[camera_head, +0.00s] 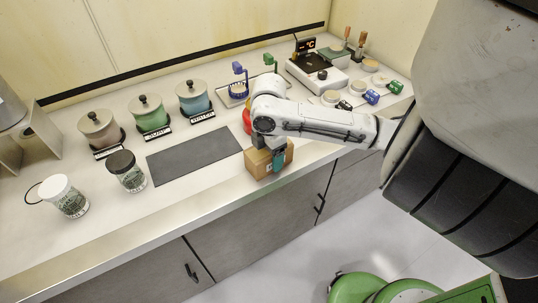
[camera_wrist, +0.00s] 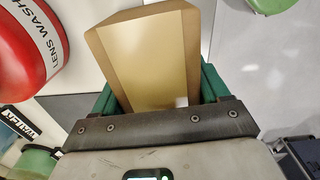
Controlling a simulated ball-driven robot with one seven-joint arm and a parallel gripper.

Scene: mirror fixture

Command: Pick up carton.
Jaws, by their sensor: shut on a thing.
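The carton (camera_head: 258,162) is a small brown cardboard box near the front edge of the counter, to the right of the dark grey mat. My gripper (camera_head: 279,158) comes down on it from above, with a teal finger against its near side. In the wrist view the carton (camera_wrist: 155,60) fills the space between the green fingers of my gripper (camera_wrist: 160,95), which are shut on it. I cannot tell whether the carton touches the counter.
A red lens wash bottle (camera_wrist: 28,45) stands close beside the carton, partly hidden behind my arm in the head view. The dark mat (camera_head: 195,160) is bare. Lidded canisters (camera_head: 147,117) and two jars (camera_head: 126,171) stand left. A hot plate (camera_head: 318,74) stands at the back right.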

